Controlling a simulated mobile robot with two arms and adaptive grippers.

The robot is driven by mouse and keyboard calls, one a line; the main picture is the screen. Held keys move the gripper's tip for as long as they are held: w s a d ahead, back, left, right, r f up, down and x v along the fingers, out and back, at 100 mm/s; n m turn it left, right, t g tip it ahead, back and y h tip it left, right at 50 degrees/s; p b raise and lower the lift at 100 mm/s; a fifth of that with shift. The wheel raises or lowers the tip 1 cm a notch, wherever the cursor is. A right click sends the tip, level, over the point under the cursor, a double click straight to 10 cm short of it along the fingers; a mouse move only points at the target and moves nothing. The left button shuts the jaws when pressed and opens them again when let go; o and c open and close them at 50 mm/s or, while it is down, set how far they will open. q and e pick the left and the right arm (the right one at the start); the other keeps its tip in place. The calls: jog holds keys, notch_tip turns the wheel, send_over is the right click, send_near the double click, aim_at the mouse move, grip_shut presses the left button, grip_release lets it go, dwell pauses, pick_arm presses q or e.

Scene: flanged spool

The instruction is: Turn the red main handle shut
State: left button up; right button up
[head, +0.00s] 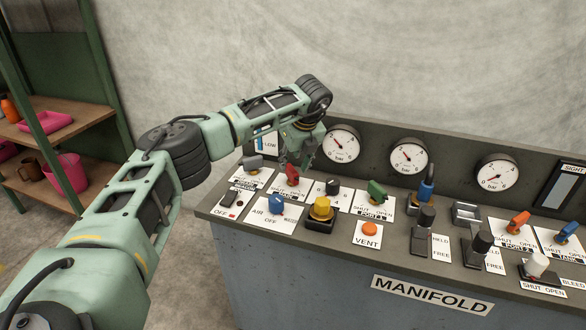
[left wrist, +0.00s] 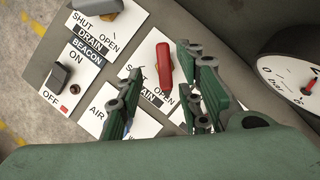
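The red main handle (head: 292,175) is on the left part of the manifold panel, on a white plate marked SHUT and OPEN. In the left wrist view the red handle (left wrist: 163,66) shows upright in the picture, between SHUT on its left and OPEN on its lower right. My left gripper (head: 296,165) is over the handle, pointing down. Its fingers (left wrist: 161,76) are apart, one on each side of the handle, with gaps visible. I cannot tell how far above the plate the tips are. Part of the plate is hidden by the fingers. My right gripper is out of view.
A grey drain handle (head: 252,163), a blue air handle (head: 277,204), a black knob (head: 333,187) and a yellow knob (head: 321,208) stand close around. A green handle (head: 377,190) is farther right. Gauges (head: 342,144) line the panel's upright back. Shelves (head: 62,128) stand at the left.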

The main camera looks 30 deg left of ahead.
aim_at(292, 168)
pick_arm(q)
jog(key=shift+x, duration=0.95)
jog(key=shift+w+a+f, duration=0.1)
jog(key=shift+w+f, duration=0.2)
jog(key=shift+f, duration=0.3)
jog(key=shift+w+a+f, duration=0.1)
jog(key=shift+w+f, duration=0.15)
jog(key=shift+f, duration=0.4)
jog(key=shift+a+f, duration=0.15)
jog(key=shift+f, duration=0.1)
jog(key=c, duration=0.6)
jog(key=shift+c, duration=1.3)
grip_shut()
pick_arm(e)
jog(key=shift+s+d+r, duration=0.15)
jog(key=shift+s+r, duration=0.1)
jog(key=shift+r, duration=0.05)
